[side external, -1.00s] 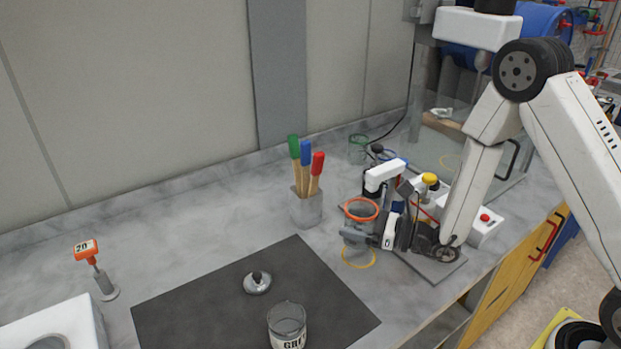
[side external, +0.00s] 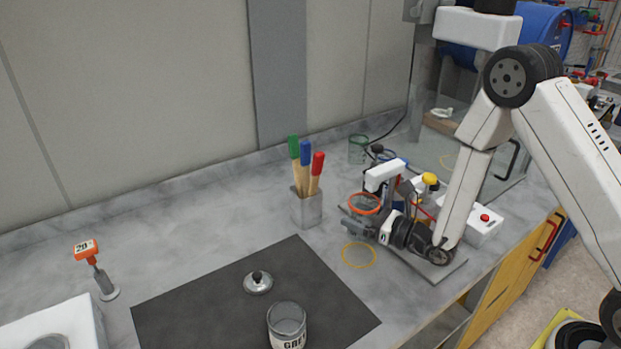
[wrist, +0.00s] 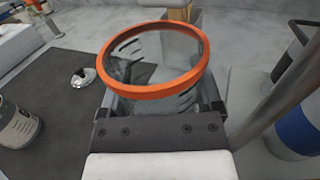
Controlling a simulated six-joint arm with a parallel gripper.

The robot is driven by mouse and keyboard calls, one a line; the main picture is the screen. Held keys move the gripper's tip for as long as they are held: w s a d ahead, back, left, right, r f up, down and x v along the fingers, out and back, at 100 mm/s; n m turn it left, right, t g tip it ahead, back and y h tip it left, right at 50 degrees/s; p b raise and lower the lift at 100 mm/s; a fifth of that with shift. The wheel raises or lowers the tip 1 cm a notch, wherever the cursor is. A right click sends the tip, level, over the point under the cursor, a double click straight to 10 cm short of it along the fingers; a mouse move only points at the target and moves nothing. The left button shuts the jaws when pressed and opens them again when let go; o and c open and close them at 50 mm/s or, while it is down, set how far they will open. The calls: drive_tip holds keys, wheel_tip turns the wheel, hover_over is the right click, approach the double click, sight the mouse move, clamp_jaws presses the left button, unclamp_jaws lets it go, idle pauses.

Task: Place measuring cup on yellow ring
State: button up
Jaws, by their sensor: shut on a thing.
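The measuring cup (wrist: 155,92) is clear with an orange rim, and fills the middle of the wrist view. It also shows in the side view (side external: 364,204). My gripper (side external: 362,228) is shut on the cup, with a jaw on either side of it in the wrist view. The yellow ring (side external: 359,255) is a thin circle lying on the grey counter, in front of and below my gripper in the side view. It looks empty, and the cup is behind it, not over it. The cup's base is mostly hidden by my gripper.
A holder with green, blue and red handled tools (side external: 307,205) stands left of the cup. A dark mat (side external: 220,300) carries a grey-labelled can (side external: 287,325) and a metal lid (side external: 258,282). The coater with a yellow knob (side external: 429,180) is close behind my gripper.

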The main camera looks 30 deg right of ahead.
drive_tip(key=shift+f, duration=1.4)
drive_tip(key=shift+f, duration=1.75)
drive_tip(key=shift+f, duration=0.2)
drive_tip(key=o, duration=1.2)
drive_tip(key=shift+r, duration=0.2)
drive_tip(key=v, duration=0.5)
drive_tip(key=shift+s+d, duration=0.1)
drive_tip(key=shift+s, duration=0.05)
drive_tip(key=shift+r, duration=3.45)
